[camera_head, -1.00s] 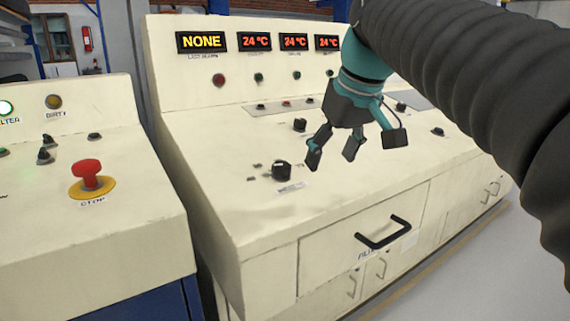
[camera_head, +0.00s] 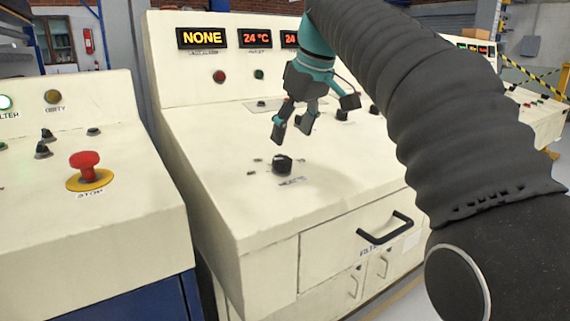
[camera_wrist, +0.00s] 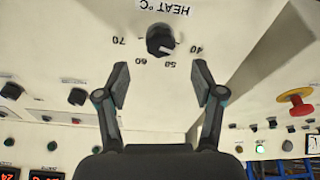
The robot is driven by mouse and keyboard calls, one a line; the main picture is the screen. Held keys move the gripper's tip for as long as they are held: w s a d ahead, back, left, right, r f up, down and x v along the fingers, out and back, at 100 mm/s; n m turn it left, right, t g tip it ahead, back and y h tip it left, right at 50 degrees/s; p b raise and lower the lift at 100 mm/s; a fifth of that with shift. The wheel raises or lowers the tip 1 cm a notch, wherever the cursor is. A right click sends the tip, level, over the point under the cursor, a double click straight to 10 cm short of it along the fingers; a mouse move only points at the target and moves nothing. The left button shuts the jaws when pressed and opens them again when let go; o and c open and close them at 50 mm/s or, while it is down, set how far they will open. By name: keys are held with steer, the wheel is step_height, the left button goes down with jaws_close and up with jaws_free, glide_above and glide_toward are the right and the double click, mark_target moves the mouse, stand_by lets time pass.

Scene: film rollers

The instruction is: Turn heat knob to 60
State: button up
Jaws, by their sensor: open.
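The heat knob (camera_wrist: 160,40) is round and black on the cream panel, under an upside-down "HEAT °C" label in the wrist view. Marks 40, 50, 60 and 70 ring it; its pale pointer seems to lie between 40 and 50. It also shows as the black knob (camera_head: 283,165) near the panel front in the head view. My gripper (camera_wrist: 161,80) is open and empty, its fingertips spread to either side below the knob in the picture. In the head view my gripper (camera_head: 308,118) hangs above and behind the knob, apart from it.
Displays (camera_head: 204,38) reading NONE and 24 °C stand at the back. Several other black knobs (camera_wrist: 77,97) sit on the panel. A drawer handle (camera_head: 386,228) juts from the front. A red stop button (camera_head: 85,162) is on the left console. Panel around the knob is clear.

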mark_target(284, 159)
steer(key=b+x, duration=0.1)
steer(key=x, duration=0.6)
steer(key=shift+f, duration=0.2)
steer(key=c, duration=1.1)
steer(key=shift+c, duration=0.2)
